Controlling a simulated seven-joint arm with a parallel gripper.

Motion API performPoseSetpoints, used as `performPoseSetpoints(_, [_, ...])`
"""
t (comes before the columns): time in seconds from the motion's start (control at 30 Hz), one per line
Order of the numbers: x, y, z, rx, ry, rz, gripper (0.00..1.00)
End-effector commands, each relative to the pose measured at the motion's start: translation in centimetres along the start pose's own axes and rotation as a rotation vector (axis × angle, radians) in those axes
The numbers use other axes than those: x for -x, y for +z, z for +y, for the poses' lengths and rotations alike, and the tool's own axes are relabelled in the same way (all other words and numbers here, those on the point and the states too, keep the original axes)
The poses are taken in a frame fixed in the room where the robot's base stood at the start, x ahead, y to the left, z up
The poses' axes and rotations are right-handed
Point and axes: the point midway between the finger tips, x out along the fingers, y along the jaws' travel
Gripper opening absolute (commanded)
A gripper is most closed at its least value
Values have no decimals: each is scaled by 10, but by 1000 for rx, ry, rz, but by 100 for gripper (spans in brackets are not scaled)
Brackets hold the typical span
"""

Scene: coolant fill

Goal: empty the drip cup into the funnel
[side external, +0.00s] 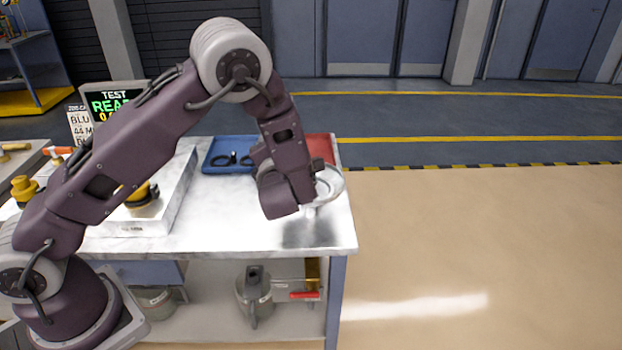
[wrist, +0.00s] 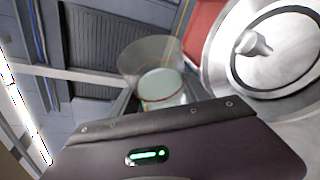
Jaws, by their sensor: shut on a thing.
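My gripper (side external: 305,206) is low over the right end of the marble-topped bench, and its fingertips are hidden behind its own purple body. In the wrist view a clear cup (wrist: 140,57), which I take as the drip cup, shows just past the gripper body, with pale greenish liquid and a red line near it. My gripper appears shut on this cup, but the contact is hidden. A round silvery metal piece with a wide rim (wrist: 218,75) and a small knob inside, likely the funnel, is to its right. In the side view a pale round rim (side external: 334,183) shows behind my gripper.
A blue tray (side external: 212,160) with black rings and a red tray (side external: 321,147) are at the bench's back. A yellow-and-black fitting (side external: 143,195) and a display (side external: 110,100) are at left. A metal jug (side external: 254,295) stands on the shelf below. The bench's right edge is close.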

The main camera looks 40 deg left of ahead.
Motion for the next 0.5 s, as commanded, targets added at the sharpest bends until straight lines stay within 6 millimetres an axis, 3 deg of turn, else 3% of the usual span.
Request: performPoseSetpoints(0.5, [0, -1, -2, -52, 22, -1, 4])
